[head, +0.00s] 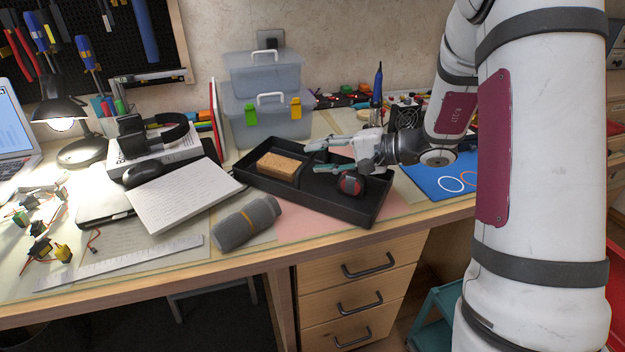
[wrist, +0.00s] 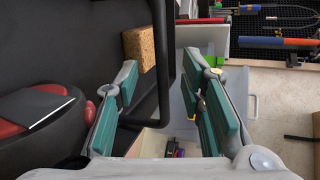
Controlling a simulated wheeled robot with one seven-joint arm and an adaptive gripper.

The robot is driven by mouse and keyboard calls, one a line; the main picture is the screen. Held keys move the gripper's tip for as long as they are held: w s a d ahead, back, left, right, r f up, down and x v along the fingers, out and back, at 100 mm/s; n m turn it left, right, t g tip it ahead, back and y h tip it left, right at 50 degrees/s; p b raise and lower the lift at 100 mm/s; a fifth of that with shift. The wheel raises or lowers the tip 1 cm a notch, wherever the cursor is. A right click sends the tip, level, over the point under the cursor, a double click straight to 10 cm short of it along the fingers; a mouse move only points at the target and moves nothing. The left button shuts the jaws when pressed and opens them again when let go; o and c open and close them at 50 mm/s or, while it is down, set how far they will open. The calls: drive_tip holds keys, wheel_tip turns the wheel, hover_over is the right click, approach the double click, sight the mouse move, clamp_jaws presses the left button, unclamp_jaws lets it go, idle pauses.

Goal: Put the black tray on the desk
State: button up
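The black tray (head: 285,196) lies on the desk (head: 410,200), its near right corner close to the desk's front edge. It holds a tan sponge (head: 279,165) in its left part and a red and black rounded object (head: 350,184) in its right part. My gripper (head: 316,156) is over the tray's far side. In the wrist view, the tray's rim (wrist: 164,80) runs between the two open green-padded fingers, with a gap to the right finger.
A grey cylindrical speaker (head: 247,222) and an open notebook (head: 185,193) lie left of the tray. Stacked clear boxes (head: 263,105) stand behind it. A blue mat (head: 445,178) lies to the right. Drawers (head: 360,290) are below the desk.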

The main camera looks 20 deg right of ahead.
drive_tip(key=shift+w+a+f, duration=0.15)
drive_tip(key=shift+w+a, duration=0.2)
drive_tip(key=shift+a, duration=0.05)
clamp_jaws()
drive_tip(key=shift+s, duration=0.1)
